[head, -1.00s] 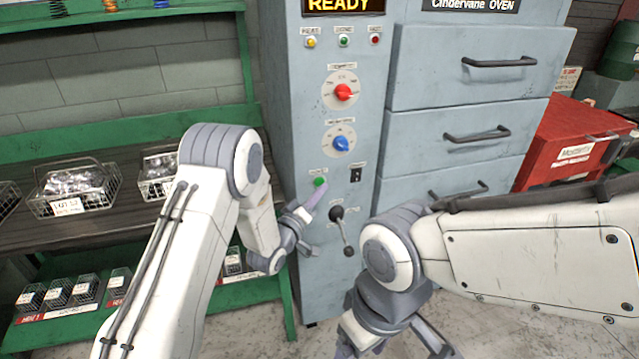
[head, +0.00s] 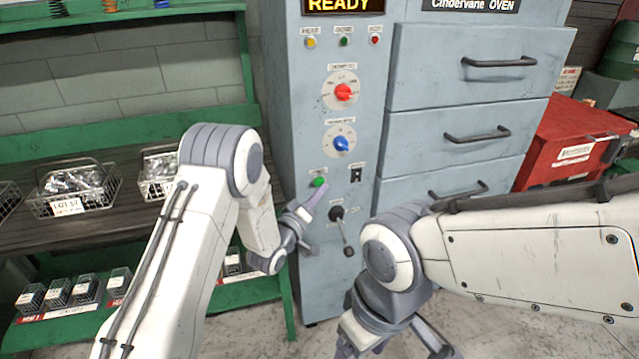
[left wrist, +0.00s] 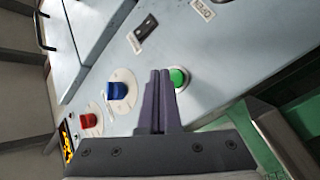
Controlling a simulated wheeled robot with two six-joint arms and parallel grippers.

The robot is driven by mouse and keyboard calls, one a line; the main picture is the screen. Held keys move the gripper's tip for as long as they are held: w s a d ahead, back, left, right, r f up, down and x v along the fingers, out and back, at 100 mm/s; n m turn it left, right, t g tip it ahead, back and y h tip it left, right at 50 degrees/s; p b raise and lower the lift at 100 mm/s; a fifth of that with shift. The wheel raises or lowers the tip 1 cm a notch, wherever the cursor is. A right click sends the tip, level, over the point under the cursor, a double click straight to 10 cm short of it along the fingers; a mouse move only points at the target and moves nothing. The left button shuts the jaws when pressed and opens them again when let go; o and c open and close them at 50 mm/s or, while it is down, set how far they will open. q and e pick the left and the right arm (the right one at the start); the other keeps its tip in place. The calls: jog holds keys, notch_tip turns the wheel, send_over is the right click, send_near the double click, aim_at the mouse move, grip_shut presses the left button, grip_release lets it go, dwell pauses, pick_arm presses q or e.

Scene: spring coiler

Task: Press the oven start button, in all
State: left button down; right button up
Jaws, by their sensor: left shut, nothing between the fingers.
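The green start button (head: 319,182) sits low on the oven's grey control panel (head: 305,110). In the left wrist view the green button (left wrist: 178,77) is just right of my fingertips. My left gripper (head: 316,196) is shut and empty, its purple fingers pointing up at the button. In the left wrist view its fingers (left wrist: 160,74) are together; I cannot tell whether they touch the button. My right gripper (head: 392,346) hangs low near the bottom edge, its fingers partly cut off and apart.
A red knob (head: 343,92), a blue knob (head: 341,144), a black switch (head: 356,174) and a black lever (head: 343,232) are close by on the panel. Oven drawers (head: 460,80) stand right. A green shelf (head: 130,225) with wire baskets stands left. A red box (head: 570,150) is far right.

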pick_arm(q)
jog(key=shift+w, duration=0.1)
dwell(0.3)
jog(key=shift+w+a, duration=0.1)
jog(key=shift+w, duration=0.25)
jog(key=shift+w+a+b, duration=0.1)
jog(key=shift+w+b, duration=0.25)
dwell(0.6)
jog(key=shift+s+d, duration=0.2)
jog(key=shift+s, duration=0.6)
jog(key=s, duration=0.1)
jog(key=s+d, duration=0.1)
jog(key=s, duration=0.2)
jog(key=shift+s+d, duration=0.3)
jog(key=shift+s, duration=0.05)
jog(key=shift+r, duration=0.1)
dwell(0.6)
